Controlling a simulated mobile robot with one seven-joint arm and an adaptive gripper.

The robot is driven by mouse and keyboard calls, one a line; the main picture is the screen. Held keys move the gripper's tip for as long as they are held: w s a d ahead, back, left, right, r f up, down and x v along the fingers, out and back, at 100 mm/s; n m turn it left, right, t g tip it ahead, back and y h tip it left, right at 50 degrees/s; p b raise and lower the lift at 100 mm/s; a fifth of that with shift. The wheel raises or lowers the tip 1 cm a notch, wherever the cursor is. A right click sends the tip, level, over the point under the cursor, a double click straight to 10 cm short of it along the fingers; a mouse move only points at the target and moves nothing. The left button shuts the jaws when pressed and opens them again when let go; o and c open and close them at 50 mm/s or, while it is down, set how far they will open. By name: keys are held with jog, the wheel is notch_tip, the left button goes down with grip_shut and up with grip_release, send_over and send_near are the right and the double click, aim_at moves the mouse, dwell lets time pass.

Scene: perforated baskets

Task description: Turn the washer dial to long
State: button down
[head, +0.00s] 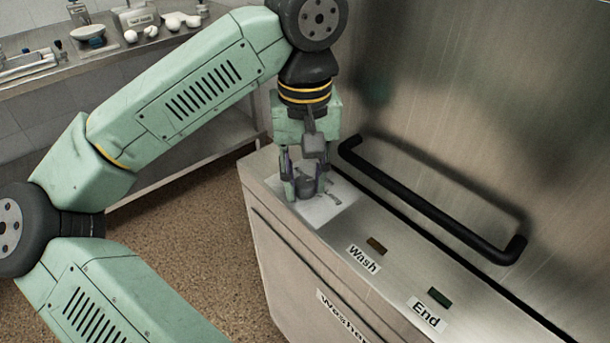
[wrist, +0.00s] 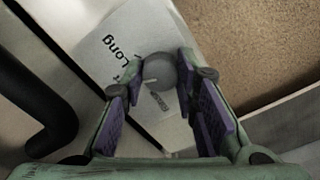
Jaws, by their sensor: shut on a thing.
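The washer dial (head: 306,187) is a grey round knob on a white label plate (head: 330,208) at the near left end of the washer's top panel. In the wrist view the dial (wrist: 161,72) sits between my finger pads, with a light pointer mark on its face. The word "Long" (wrist: 112,48) is printed on the plate beside it, and another word near the dial is partly hidden. My gripper (head: 305,182) points down over the panel, its fingers on either side of the dial and shut on it.
A black bar handle (head: 430,203) runs along the panel behind the dial. "Wash" (head: 362,258) and "End" (head: 427,314) labels with small indicators lie to the right. The floor left of the washer is clear.

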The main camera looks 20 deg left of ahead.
aim_at(304, 182)
jog(key=m, duration=0.4)
jog(key=shift+m, duration=2)
jog(key=c, duration=1.2)
grip_release()
jog(key=shift+c, duration=0.2)
notch_tip(304, 182, up, 8)
jog(key=shift+f, duration=0.25)
